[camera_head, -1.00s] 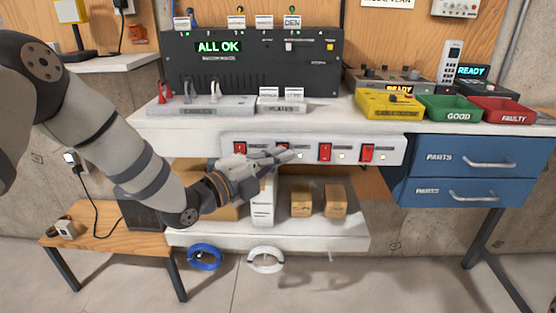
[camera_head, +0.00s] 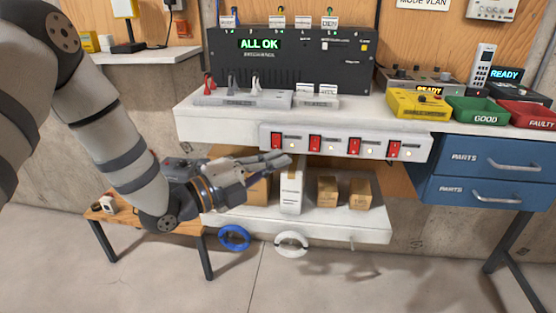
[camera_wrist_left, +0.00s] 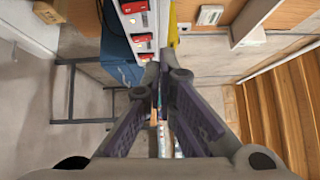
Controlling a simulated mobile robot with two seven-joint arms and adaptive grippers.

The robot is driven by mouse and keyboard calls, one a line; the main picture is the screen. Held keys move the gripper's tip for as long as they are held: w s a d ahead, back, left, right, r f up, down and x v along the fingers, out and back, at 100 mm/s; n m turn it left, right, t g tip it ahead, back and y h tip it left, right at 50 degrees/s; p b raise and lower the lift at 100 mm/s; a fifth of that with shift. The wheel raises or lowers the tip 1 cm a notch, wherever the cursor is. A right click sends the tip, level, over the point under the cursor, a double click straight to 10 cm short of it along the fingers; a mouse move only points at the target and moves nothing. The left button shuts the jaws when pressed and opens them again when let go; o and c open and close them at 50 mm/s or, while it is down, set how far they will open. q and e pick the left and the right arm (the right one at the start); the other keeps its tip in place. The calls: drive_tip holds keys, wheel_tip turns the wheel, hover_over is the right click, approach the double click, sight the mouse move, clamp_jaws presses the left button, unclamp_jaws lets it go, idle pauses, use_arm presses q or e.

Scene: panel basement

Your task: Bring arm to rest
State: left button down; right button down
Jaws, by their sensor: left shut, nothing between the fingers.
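My left arm comes in from the left in the head view. Its gripper (camera_head: 272,164) is shut and empty, in front of the lower shelf and just below the power strip with red switches (camera_head: 345,143). In the left wrist view the same gripper (camera_wrist_left: 158,72) has its fingertips together, with the red-switch strip (camera_wrist_left: 140,25) beyond them. My right gripper is in neither view.
A bench (camera_head: 190,120) carries a black panel reading ALL OK (camera_head: 300,60), a yellow tray (camera_head: 417,104), a green bin (camera_head: 478,111) and a red bin (camera_head: 530,115). Boxes stand on the lower shelf (camera_head: 330,225). A small wooden table (camera_head: 190,223) is at left.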

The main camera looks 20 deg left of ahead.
use_arm(q)
drive_tip(key=s+d+f+n+g+y+p, duration=0.1)
drive_tip(key=s+f+n+g+y, duration=0.2)
drive_tip(key=s+f+n+g, duration=0.7)
drive_tip(key=s+d+f+n+y, duration=0.1)
drive_tip(key=s+f+n+y, duration=0.4)
drive_tip(key=f, duration=1.1)
drive_tip(key=s+f+n+g, duration=0.1)
drive_tip(key=s+n+g, duration=0.2)
drive_tip(key=s, duration=0.7)
drive_tip(key=s+a+f+n+g, duration=0.1)
drive_tip(key=s+n+g, duration=0.1)
drive_tip(key=s, duration=0.8)
drive_tip(key=s+a+f+n+g+y, duration=0.1)
drive_tip(key=s+n, duration=0.4)
drive_tip(key=s, duration=0.5)
drive_tip(key=f+g, duration=0.1)
drive_tip(key=g, duration=0.1)
drive_tip(key=shift+a+g+p, duration=0.15)
drive_tip(key=shift+g+p, duration=0.15)
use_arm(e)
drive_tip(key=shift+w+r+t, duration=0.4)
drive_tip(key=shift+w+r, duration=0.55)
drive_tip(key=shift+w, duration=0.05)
